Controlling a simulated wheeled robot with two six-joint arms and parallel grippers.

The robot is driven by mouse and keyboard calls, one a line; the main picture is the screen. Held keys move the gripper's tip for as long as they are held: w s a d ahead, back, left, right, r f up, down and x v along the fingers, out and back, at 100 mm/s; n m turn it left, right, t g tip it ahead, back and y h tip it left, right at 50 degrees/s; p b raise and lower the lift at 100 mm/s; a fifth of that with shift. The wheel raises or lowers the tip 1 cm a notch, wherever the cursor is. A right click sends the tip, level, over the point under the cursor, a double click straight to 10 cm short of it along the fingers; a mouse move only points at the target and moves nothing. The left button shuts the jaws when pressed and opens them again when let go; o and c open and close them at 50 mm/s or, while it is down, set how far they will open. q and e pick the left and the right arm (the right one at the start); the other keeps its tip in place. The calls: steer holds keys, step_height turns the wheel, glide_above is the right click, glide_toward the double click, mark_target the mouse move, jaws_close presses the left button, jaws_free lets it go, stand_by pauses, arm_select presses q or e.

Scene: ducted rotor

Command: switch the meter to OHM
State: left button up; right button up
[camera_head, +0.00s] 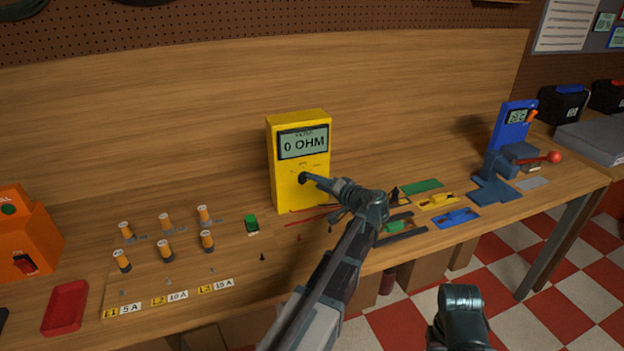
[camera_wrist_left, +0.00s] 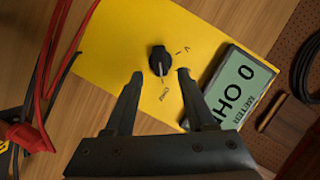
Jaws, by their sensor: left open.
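The yellow meter (camera_head: 285,187) stands upright on the bench, and its screen (camera_head: 303,142) reads "0 OHM". Its black dial (camera_head: 303,178) sits below the screen. In the left wrist view the dial (camera_wrist_left: 158,58) has a pale pointer mark turned toward the printed OHM label (camera_wrist_left: 164,96); a V mark is on another side. My left gripper (camera_head: 312,182) is at the meter's face. In the wrist view the left gripper (camera_wrist_left: 160,74) is open, its fingertips on either side of the dial with visible gaps. My right gripper's fingers do not show.
Red and black leads (camera_wrist_left: 48,80) lie beside the meter. Green, yellow and blue parts (camera_head: 455,218) and a blue press-like device (camera_head: 497,170) are on the right.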

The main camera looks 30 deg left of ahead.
arm_select(q)
steer(key=p+v, duration=0.1)
steer(key=v, duration=0.9)
steer(key=shift+p, duration=0.4)
steer(key=shift+s+d, duration=0.1)
steer(key=shift+s, duration=0.05)
steer(key=s+d+f+m+g+h, duration=0.3)
steer(key=s+d+f+h, duration=0.3)
steer(key=s+d, duration=0.5)
steer(key=s+d+f+m+g+h, duration=0.2)
steer(key=s+d+f+h, duration=0.5)
steer(key=s+d+f, duration=0.4)
steer(key=shift+s+d+m+g, duration=0.4)
steer(key=shift+s+d+m, duration=0.15)
steer(key=shift+d, duration=0.25)
